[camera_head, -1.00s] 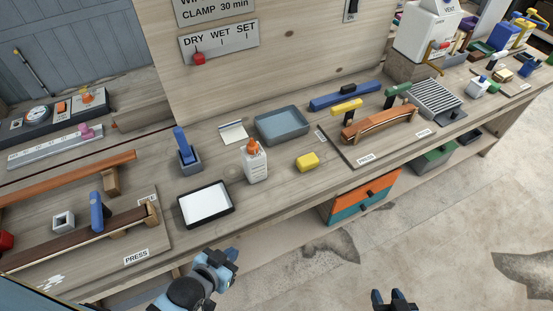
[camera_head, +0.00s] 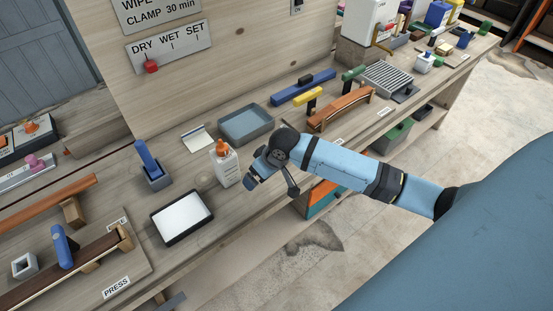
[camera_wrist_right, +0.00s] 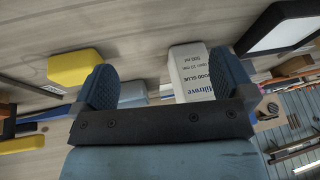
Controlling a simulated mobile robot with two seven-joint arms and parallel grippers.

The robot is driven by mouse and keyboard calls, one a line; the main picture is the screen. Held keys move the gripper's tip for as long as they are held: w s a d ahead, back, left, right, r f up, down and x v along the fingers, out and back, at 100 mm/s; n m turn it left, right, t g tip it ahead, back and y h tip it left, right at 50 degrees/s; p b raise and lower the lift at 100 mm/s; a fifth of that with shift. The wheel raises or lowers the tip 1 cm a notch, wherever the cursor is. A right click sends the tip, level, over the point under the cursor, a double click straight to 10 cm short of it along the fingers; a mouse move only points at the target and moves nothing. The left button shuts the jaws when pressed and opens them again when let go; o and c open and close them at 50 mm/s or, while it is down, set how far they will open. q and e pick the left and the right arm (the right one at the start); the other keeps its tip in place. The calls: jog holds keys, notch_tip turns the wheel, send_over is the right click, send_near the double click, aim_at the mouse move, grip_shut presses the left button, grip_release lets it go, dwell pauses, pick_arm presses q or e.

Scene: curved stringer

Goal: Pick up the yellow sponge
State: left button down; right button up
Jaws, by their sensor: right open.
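The yellow sponge (camera_wrist_right: 78,68) lies on the bench in the right wrist view, beside the left-hand finger and partly behind it. In the head view it is hidden behind my right arm. My right gripper (camera_head: 271,186) hangs over the bench's front part, just right of the glue bottle. In the right wrist view my right gripper (camera_wrist_right: 165,85) is open and empty, and the sponge is outside the gap between its fingers. Only a small dark tip of what looks like my left gripper (camera_head: 172,302) shows at the bottom edge.
The white glue bottle (camera_head: 225,166) stands close to the right gripper; it also shows in the right wrist view (camera_wrist_right: 190,75). A black-rimmed white tray (camera_head: 182,216), a grey-blue tray (camera_head: 246,124) and a blue-handled tool in a holder (camera_head: 150,163) are nearby. A curved wooden piece (camera_head: 340,108) lies beyond.

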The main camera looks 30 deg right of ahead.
jog(key=w+d+r+m+g+h, duration=0.2)
jog(key=w+d+r, duration=0.3)
jog(key=d+r, duration=0.4)
jog(key=shift+h, duration=0.3)
jog(key=f, duration=0.6)
jog(key=w+d+f, duration=0.1)
jog(key=f, duration=0.2)
jog(key=shift+b, duration=0.35)
jog(key=f, duration=0.5)
jog(key=shift+w+d+f, duration=0.15)
jog(key=shift+w+f, duration=0.15)
jog(key=shift+w, duration=0.1)
jog(key=c, duration=1)
